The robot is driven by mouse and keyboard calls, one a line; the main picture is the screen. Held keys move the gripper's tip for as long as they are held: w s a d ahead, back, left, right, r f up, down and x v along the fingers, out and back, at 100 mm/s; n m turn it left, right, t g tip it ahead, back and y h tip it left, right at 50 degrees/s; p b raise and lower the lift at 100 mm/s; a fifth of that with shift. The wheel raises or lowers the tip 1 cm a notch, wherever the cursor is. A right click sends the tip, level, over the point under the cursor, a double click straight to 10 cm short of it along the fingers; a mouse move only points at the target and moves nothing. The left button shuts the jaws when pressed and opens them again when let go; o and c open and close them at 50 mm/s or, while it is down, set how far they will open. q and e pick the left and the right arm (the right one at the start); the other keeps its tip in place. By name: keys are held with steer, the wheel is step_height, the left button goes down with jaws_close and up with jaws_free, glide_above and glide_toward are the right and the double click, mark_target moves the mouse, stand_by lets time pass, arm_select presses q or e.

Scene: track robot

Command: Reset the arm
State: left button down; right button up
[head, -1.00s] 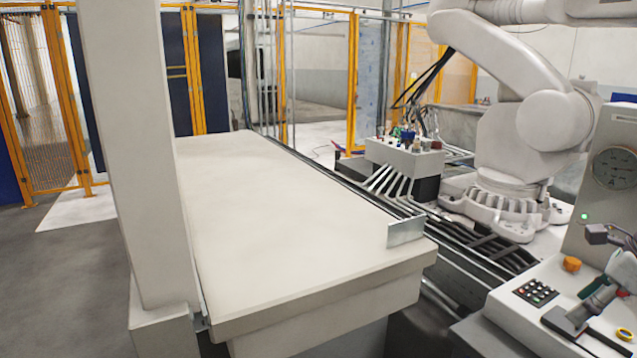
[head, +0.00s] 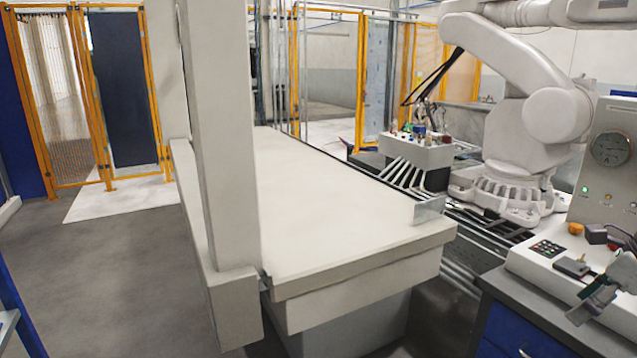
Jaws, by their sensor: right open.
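My right gripper (head: 598,288) is at the lower right edge, over or in front of the control console (head: 528,266). It is grey and dark, with its jaws open, and I see nothing held between them. Part of it is cut off by the picture edge, and I cannot tell whether it touches the console. My left gripper is not in view.
A long pale worktable (head: 340,205) is empty on top, with a small metal plate (head: 428,210) at its corner. A white pillar (head: 222,150) stands at its left. A large white industrial arm (head: 530,130) stands behind. Grey floor (head: 110,270) lies open at left.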

steer(key=w+a+f+m+t+y, duration=0.2)
steer(key=w+a+f+m+y, duration=0.25)
steer(key=a+f, duration=0.25)
steer(key=w+a+f+m+t+y, duration=0.1)
steer(key=w+a+f+m+y, duration=0.3)
steer(key=a+f, duration=0.3)
step_height(320, 180, down, 24)
steer(key=d+r+m+t+h, duration=0.15)
steer(key=m+t+h, duration=0.4)
steer(key=m, duration=1.05)
steer(key=s+f+m+g+h+p, duration=0.1)
steer(key=s+f+m+g+h, duration=0.3)
steer(key=s+f+m, duration=1.35)
steer(key=s+a+f+g, duration=0.2)
steer(key=s+f, duration=0.4)
steer(key=s, duration=0.5)
steer(key=s+a+f+g+h, duration=0.1)
steer(key=s+a+f+g, duration=0.1)
steer(key=s+f, duration=0.4)
steer(key=s+a+f+g, duration=0.3)
steer(key=s+a+f, duration=0.1)
steer(key=s, duration=1.2)
steer(key=shift+s+a+f+n+h, duration=0.15)
steer(key=shift+s+f+n+h, duration=0.2)
steer(key=shift+f, duration=0.55)
steer(key=shift+w, duration=0.15)
steer(key=shift+c, duration=0.3)
